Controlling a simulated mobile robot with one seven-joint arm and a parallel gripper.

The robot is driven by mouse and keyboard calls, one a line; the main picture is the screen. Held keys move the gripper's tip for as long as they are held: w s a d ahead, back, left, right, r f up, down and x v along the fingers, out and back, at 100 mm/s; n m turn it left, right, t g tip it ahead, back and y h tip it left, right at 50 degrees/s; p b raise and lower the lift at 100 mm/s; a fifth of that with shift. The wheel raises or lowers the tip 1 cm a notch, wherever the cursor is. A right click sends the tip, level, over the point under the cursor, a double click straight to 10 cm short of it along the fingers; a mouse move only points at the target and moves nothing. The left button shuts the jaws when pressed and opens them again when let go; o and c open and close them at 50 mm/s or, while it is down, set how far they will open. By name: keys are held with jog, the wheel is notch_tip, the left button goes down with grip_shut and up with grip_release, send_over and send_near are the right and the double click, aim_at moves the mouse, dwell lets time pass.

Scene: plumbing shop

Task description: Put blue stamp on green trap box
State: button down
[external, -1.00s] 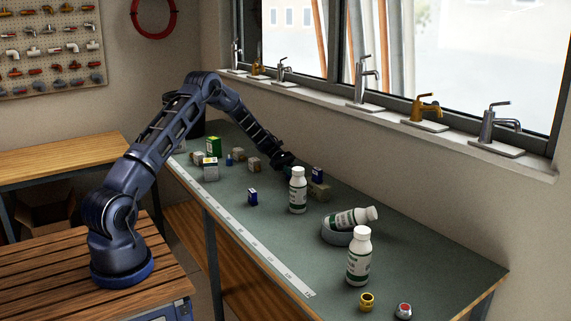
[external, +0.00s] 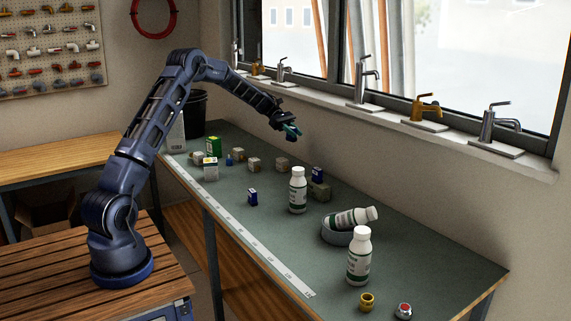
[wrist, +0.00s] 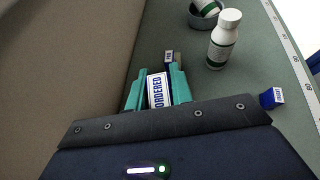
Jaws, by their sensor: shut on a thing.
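My gripper (external: 291,132) is raised above the far side of the workbench. In the wrist view its teal fingers (wrist: 158,78) are shut on a blue-and-white stamp (wrist: 158,92) lettered ORDERED. The stamp is hard to make out in the external view. I cannot tell from the lettering which is the trap box.
A white bottle (external: 298,190) stands in front of the olive block. Another bottle lies tilted on a grey round dish (external: 335,236), and a third (external: 359,256) stands nearer. A small blue box (external: 252,197) and several small boxes stand left. Taps line the window sill (external: 390,118).

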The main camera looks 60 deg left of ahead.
jog(key=a+r+n+t+y, duration=0.2)
jog(key=a+n+t, duration=0.2)
jog(key=a, duration=0.8)
notch_tip(320, 180, up, 9)
jog(key=n+t+y, duration=0.6)
jog(key=n+y, duration=0.5)
jog(key=n, duration=0.1)
send_over(215, 137)
jog(key=f, duration=1.9)
jog(key=shift+w+d+f, duration=0.1)
jog(key=shift+d+f, duration=0.15)
jog(key=shift+d, duration=0.1)
jog(key=shift+f, duration=0.1)
jog(key=c, duration=1.2)
grip_release()
jog(key=shift+c, duration=0.2)
jog(key=shift+r, duration=0.2)
jog(key=v, duration=1.2)
jog(key=shift+a+f, duration=0.15)
jog(key=shift+f, duration=0.15)
